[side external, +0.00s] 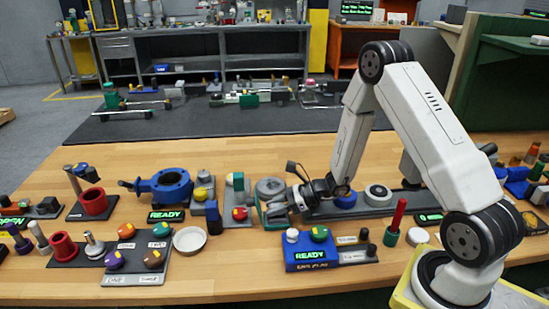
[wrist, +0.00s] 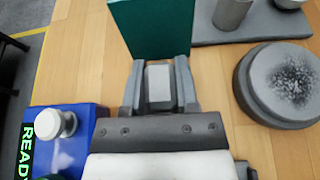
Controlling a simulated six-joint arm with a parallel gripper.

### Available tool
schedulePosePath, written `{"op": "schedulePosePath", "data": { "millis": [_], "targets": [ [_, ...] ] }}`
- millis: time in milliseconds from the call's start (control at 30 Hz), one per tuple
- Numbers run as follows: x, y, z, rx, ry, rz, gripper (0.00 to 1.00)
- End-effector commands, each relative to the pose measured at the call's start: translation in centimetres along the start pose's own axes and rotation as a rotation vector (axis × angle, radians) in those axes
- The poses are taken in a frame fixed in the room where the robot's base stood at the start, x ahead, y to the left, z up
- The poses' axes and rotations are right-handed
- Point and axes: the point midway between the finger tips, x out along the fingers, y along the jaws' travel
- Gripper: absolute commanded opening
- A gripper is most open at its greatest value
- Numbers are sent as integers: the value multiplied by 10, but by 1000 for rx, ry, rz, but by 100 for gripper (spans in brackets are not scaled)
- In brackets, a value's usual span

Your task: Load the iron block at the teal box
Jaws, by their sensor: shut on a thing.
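My gripper (wrist: 158,88) is shut on a small grey block, the iron block (wrist: 158,82), with one finger on each side of it. In the wrist view a dark teal box (wrist: 150,27) stands just beyond the fingertips, its flat top or side filling the upper middle. Whether the block touches it I cannot tell. In the side view my gripper (side external: 284,207) is low over the bench, and the teal box (side external: 275,222) shows partly at its fingertips. The block is not clear there.
A round grey part (wrist: 278,84) lies close on the right in the wrist view. A blue READY box (side external: 308,253) with knobs stands in front of my gripper. A blue flanged valve (side external: 172,186) and a white dish (side external: 189,240) are to the left.

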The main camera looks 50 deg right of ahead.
Motion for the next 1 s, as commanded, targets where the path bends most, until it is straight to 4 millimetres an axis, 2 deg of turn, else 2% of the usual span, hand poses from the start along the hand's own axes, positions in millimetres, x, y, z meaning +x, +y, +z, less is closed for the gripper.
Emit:
{"op": "schedulePosePath", "data": {
  "millis": [1000],
  "targets": [
    [-22, 0, 54, -3, -5, -1, 0]
  ]
}}
